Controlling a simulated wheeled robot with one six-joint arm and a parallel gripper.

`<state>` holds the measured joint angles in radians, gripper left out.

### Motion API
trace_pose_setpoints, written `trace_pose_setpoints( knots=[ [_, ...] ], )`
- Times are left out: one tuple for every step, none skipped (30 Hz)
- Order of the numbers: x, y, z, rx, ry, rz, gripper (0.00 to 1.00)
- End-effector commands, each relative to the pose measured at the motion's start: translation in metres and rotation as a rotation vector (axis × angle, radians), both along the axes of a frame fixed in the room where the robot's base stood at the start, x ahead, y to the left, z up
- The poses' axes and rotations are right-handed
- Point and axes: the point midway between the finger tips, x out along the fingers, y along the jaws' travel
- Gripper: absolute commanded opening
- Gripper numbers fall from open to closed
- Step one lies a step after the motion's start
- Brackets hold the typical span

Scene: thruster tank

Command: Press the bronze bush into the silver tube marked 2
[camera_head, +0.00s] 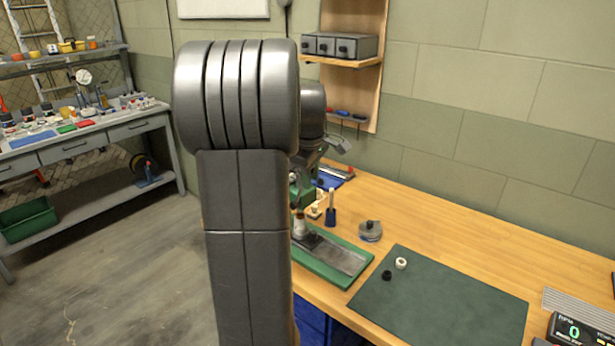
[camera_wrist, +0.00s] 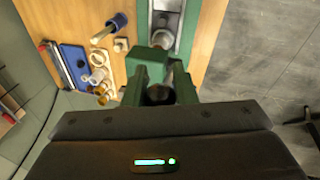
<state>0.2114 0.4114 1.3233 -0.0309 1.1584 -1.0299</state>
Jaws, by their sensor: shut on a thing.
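My gripper (camera_wrist: 160,86) has two green fingers in the wrist view. They are shut on a dark round thing (camera_wrist: 158,94), mostly hidden between them. A green block (camera_wrist: 146,62) and a grey rod show just beyond the fingers. A silver round piece (camera_wrist: 162,38) stands beyond the block; in the head view a silver upright cylinder (camera_head: 299,226) stands on the green tray. A small bronze-coloured piece (camera_wrist: 102,91) lies at the left among pale cylinders (camera_wrist: 97,58). I cannot read any number, nor tell surely which piece is the bush. My arm hides the gripper in the head view.
The green tray (camera_head: 352,276) lies on the wooden bench. A blue-handled tool (camera_head: 331,216) and a round grey part (camera_head: 370,231) stand near it. A dark green mat (camera_head: 440,300) holds a white ring (camera_head: 401,263) and a black piece (camera_head: 387,275); its right part is clear.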

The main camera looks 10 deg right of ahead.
Motion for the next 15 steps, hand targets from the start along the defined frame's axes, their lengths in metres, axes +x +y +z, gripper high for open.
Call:
trace_pose_setpoints(
  knots=[
    [-0.003, -0.004, -0.006, 0.019, -0.028, -0.005, 0.0],
    [-0.006, -0.005, -0.007, 0.031, -0.045, -0.005, 0.0],
    [-0.008, -0.007, -0.01, 0.05, -0.07, -0.006, 0.0],
    [-0.01, -0.009, -0.012, 0.065, -0.089, -0.007, 0.0],
    [-0.012, -0.011, -0.014, 0.082, -0.11, -0.006, 0.0],
    [-0.015, -0.013, -0.016, 0.101, -0.138, -0.007, 0.0],
    [-0.017, -0.015, -0.019, 0.116, -0.158, -0.007, 0.0],
    [-0.019, -0.016, -0.02, 0.132, -0.177, -0.007, 0.0],
    [-0.021, -0.018, -0.023, 0.151, -0.202, -0.006, 0.0],
    [-0.023, -0.02, -0.025, 0.166, -0.22, -0.008, 0.0],
    [-0.024, -0.02, -0.027, 0.18, -0.238, -0.006, 0.0],
    [-0.027, -0.022, -0.029, 0.197, -0.261, -0.006, 0.0],
    [-0.028, -0.023, -0.031, 0.211, -0.279, -0.007, 0.0],
    [-0.029, -0.025, -0.034, 0.224, -0.296, -0.006, 0.0],
    [-0.031, -0.026, -0.036, 0.241, -0.317, -0.005, 0.0]
  ],
)
